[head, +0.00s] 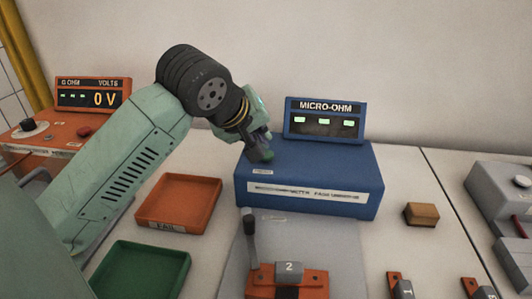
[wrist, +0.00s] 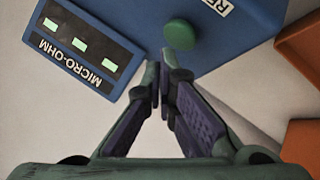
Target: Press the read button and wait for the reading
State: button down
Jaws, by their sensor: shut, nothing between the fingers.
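The blue micro-ohm meter (head: 310,180) stands on the bench, with its display (head: 324,121) raised at the back showing three green dashes. The display also shows in the wrist view (wrist: 81,46). The round green button (wrist: 179,34) is on the blue top in the wrist view, beside a white label partly cut off by the frame. My gripper (head: 262,154) is shut and empty over the left part of the meter's top. In the wrist view its fingertips (wrist: 160,62) lie close to the button with a small visible gap. I cannot tell their height above the top.
An orange meter (head: 92,95) reading 0 V stands at left. An orange tray (head: 180,200) and a green tray (head: 140,272) lie in front. A lever fixture marked 2 (head: 288,278), a brown block (head: 421,214) and grey equipment (head: 500,190) are nearby.

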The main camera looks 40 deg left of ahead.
jog(key=shift+f, duration=0.15)
dwell(0.4)
jog(key=shift+f+b, duration=0.3)
jog(key=shift+b, duration=0.5)
jog(key=shift+f+b, duration=0.5)
jog(key=shift+b, duration=0.15)
dwell(0.4)
jog(key=shift+r, duration=0.15)
jog(key=shift+r+p, duration=0.35)
jog(key=shift+r, duration=0.45)
jog(key=shift+r+p, duration=1.3)
jog(key=shift+r, duration=1.25)
jog(key=shift+f, duration=0.1)
